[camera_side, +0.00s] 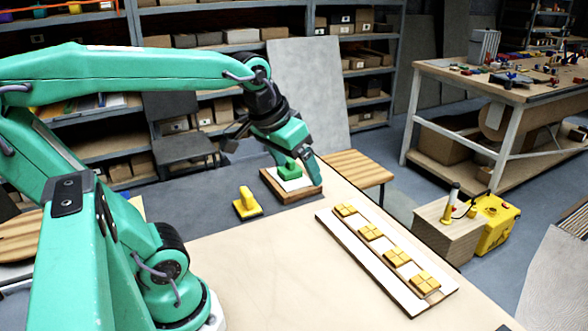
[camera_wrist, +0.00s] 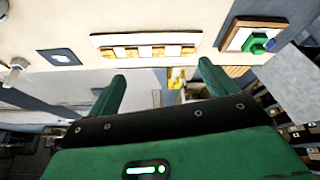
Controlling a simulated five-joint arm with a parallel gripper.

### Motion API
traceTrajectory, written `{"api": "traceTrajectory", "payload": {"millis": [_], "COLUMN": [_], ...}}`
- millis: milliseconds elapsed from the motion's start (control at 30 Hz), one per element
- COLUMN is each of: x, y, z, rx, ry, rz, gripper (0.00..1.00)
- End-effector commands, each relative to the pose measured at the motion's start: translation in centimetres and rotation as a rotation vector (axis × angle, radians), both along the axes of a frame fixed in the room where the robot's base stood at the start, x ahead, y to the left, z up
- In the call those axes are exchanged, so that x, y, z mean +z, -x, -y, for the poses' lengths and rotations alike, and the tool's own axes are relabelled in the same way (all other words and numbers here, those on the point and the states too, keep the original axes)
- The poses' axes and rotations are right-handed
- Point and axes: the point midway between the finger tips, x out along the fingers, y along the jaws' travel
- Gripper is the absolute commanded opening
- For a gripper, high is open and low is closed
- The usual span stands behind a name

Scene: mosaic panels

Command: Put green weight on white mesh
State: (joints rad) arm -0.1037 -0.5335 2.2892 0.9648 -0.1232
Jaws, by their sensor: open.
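The green weight (camera_side: 289,169) is a small block with a raised knob. It sits on the white mesh (camera_side: 297,184), a pale square in a wooden frame, at the far end of the table. The weight (camera_wrist: 256,42) and mesh (camera_wrist: 238,40) also show at the upper right of the wrist view. My gripper (camera_side: 299,163) overlaps the weight in the side view. In the wrist view, my gripper (camera_wrist: 162,72) has its two green fingers wide apart with nothing between them. The weight lies beyond the right finger, apart from it.
A yellow handled block (camera_side: 247,205) stands left of the mesh. A pale panel (camera_side: 340,232) with a row of yellow tiles lies to the right. A wooden box (camera_side: 440,232) and a yellow case (camera_side: 496,222) stand off the table's right edge. The table's middle is clear.

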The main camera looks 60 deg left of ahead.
Motion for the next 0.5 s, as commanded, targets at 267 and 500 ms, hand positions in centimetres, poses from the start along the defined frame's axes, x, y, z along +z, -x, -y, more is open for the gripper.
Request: {"api": "traceTrajectory", "payload": {"millis": [267, 500], "x": [-2.4, -3.1], "y": [4.0, 4.9], "z": [2.4, 2.9], "rx": [-0.175, -0.217], "ry": [-0.046, -0.058], "rz": [0.056, 0.068], "gripper": [0.85, 0.85]}}
